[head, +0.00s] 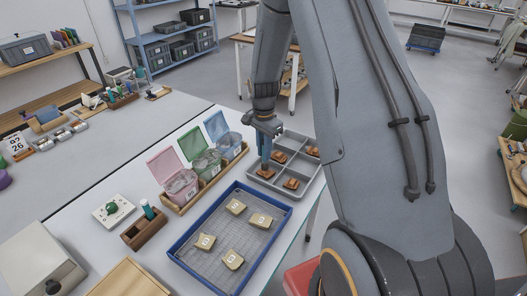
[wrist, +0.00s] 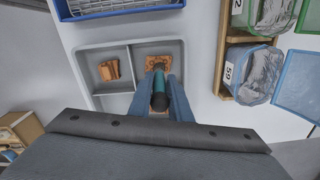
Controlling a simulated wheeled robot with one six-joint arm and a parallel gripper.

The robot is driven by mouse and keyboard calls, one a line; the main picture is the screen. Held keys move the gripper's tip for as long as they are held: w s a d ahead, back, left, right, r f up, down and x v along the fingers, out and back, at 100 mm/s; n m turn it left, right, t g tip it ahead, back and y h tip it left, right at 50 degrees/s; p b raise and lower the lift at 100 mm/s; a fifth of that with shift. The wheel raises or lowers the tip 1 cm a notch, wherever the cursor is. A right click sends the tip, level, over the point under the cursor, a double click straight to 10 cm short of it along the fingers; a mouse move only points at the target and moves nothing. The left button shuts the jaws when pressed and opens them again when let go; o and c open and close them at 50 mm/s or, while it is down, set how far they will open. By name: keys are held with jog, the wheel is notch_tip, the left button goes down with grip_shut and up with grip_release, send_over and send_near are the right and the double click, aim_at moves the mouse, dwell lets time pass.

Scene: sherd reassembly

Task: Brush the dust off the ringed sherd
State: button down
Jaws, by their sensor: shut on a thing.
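My gripper (head: 264,148) is shut on a brush with a teal and black handle (wrist: 159,90), held between its blue fingers (wrist: 167,100). The grey compartment tray (head: 273,192) lies below, with several orange-brown sherds. In the wrist view, the brush's far end is over or at one sherd (wrist: 158,62) in the right compartment, partly hidden by the brush. Whether the bristles touch it I cannot tell. Another sherd (wrist: 110,70) lies in the left compartment. I cannot make out a ring or dust on any sherd.
A blue tray (head: 179,256) with pale numbered sherds stands in front of the compartment tray. Pink (head: 167,169), green (head: 197,149) and blue (head: 219,128) lidded bins stand in a wooden rack to the left. A wooden holder (head: 144,231) stands nearer.

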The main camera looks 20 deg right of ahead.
jog(key=shift+w+d, duration=0.25)
jog(key=shift+d, duration=0.15)
jog(key=shift+s+a+p, duration=0.3)
jog(key=shift+s+a, duration=0.2)
jog(key=shift+a, duration=0.2)
jog(key=shift+w+d, duration=0.5)
jog(key=shift+d, duration=0.2)
jog(key=shift+s+a, duration=0.55)
jog(key=shift+a, duration=0.2)
jog(key=shift+w+d, duration=0.55)
jog(key=shift+d, duration=0.2)
jog(key=shift+r, duration=0.1)
jog(key=shift+r+p, duration=1.6)
jog(key=shift+r, duration=1.35)
